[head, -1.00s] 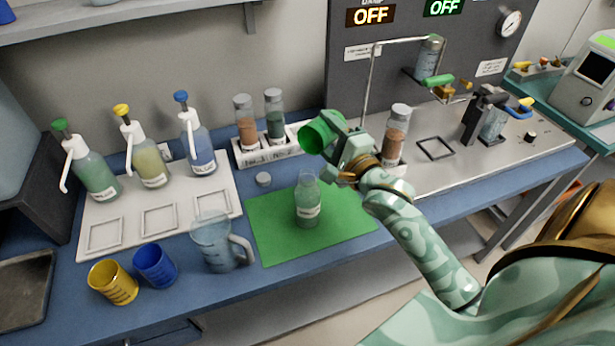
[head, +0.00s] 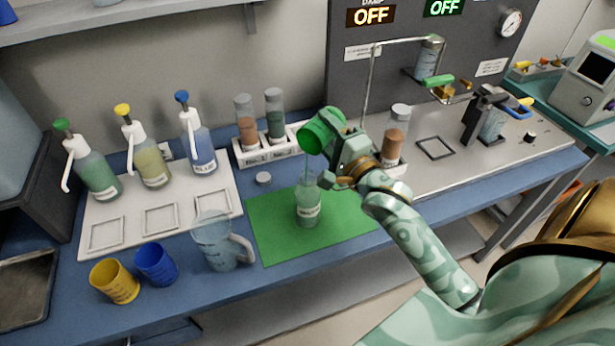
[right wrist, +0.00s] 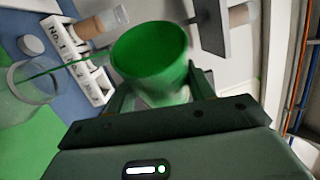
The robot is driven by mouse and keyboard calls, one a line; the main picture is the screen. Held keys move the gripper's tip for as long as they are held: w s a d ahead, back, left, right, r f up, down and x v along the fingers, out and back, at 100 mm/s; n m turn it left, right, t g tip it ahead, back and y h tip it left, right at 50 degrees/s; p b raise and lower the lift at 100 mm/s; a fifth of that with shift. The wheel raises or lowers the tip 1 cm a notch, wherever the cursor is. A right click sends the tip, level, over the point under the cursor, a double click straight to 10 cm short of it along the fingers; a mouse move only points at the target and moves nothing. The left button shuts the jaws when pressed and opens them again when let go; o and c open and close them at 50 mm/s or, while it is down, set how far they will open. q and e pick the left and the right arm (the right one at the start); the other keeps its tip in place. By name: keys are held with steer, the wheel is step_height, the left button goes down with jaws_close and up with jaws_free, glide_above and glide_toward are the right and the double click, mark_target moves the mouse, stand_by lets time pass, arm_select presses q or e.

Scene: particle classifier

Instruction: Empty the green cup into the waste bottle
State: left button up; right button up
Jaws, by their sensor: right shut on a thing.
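The green cup (head: 318,135) is held in my right gripper (head: 340,143), above the bottle and tilted with its mouth down to the left. A thin stream falls from the cup's rim toward the bottle neck. The waste bottle (head: 308,205) is clear with a label, stands upright on the green mat (head: 268,229), and holds greenish liquid. In the right wrist view the cup (right wrist: 150,55) sits between the fingers (right wrist: 158,95), and a green stream runs left to the round bottle mouth (right wrist: 33,85). My left gripper is not in view.
A clear measuring jug (head: 215,245) stands left of the mat, with blue (head: 156,264) and yellow (head: 114,281) cups beyond. A rack (head: 268,153) with two vials stands behind. A small grey cap (head: 263,179) lies by the mat.

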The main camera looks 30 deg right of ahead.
mark_target(325, 138)
steer(key=shift+s+a+r+n+t+y+p, duration=0.1)
steer(key=shift+a+r+n+t+y+p, duration=0.2)
steer(key=shift+n, duration=0.65)
steer(key=shift+s+a+r+n+t+y+p, duration=0.15)
steer(key=shift+r+n+t, duration=0.25)
steer(key=shift+n, duration=0.55)
stand_by(1.8)
steer(key=shift+s+a+r+n+t+y, duration=0.15)
steer(key=shift+a+n+y, duration=0.15)
steer(key=shift+n, duration=0.55)
steer(key=shift+a+r+n+t+y, duration=0.1)
steer(key=shift+a+n+t+y, duration=0.2)
steer(key=shift+n, duration=0.5)
steer(key=shift+s+a+r+n+t+y, duration=0.1)
steer(key=shift+a+r+n+y, duration=0.2)
steer(key=shift+n, duration=0.55)
stand_by(1.8)
